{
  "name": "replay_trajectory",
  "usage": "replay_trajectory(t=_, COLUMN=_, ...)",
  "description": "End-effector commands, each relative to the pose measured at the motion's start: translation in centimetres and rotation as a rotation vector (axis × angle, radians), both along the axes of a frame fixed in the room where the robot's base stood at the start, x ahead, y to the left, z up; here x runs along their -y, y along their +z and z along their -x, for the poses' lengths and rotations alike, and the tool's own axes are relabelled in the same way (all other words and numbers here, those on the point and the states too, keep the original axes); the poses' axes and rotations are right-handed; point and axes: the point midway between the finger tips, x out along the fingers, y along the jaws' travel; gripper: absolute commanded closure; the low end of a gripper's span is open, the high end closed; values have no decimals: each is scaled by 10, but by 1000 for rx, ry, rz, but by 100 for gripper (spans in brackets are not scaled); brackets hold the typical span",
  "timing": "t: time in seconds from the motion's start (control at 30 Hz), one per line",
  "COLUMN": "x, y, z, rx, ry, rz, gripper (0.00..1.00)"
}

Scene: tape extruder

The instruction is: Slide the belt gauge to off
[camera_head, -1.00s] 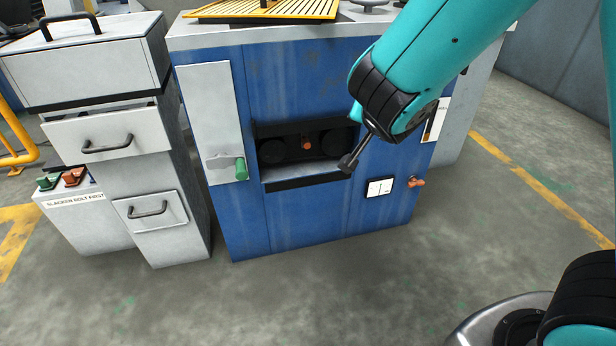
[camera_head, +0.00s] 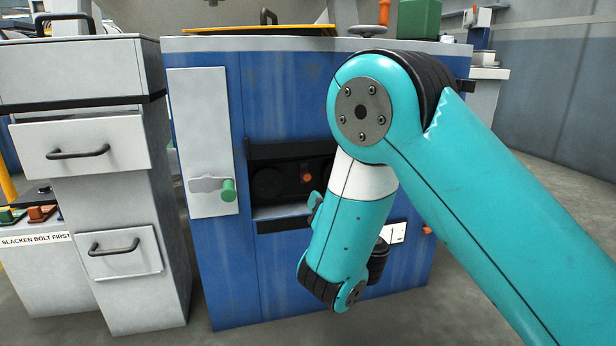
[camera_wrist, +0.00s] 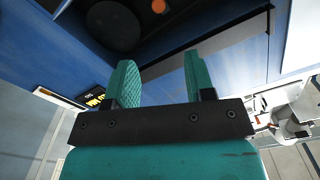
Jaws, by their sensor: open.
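The belt gauge cannot be told for sure. A small white dial plate (camera_head: 393,232) is on the lower right of the blue machine's front, partly hidden by my arm, with an orange knob (camera_head: 427,231) to its right. In the wrist view a black plate with yellow lettering (camera_wrist: 70,97) is at the left, too small to read. My gripper (camera_wrist: 158,72) is open and empty, its two teal fingers apart before the machine's dark recess. In the head view it is mostly hidden behind my forearm.
The blue machine (camera_head: 217,262) has a recess with an orange knob (camera_head: 307,177) and a ledge. A grey panel with a green handle (camera_head: 228,190) is to its left. A grey drawer cabinet (camera_head: 145,300) stands farther left. Floor shows at right.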

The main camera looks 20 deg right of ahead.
Motion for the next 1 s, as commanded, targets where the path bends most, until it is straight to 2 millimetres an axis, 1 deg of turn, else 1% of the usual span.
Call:
replay_trajectory(t=0.03, x=1, y=8, z=-6, rx=-2, ry=-3, rz=1, gripper=51)
replay_trajectory(t=0.3, x=2, y=8, z=-36, rx=-4, ry=-4, rz=1, gripper=51)
replay_trajectory(t=0.67, x=2, y=8, z=-71, rx=-2, ry=-4, rz=0, gripper=51)
replay_trajectory(t=0.93, x=2, y=8, z=-101, rx=-2, ry=-4, rz=-1, gripper=51)
replay_trajectory(t=1.0, x=3, y=8, z=-113, rx=-1, ry=-7, rz=-4, gripper=51)
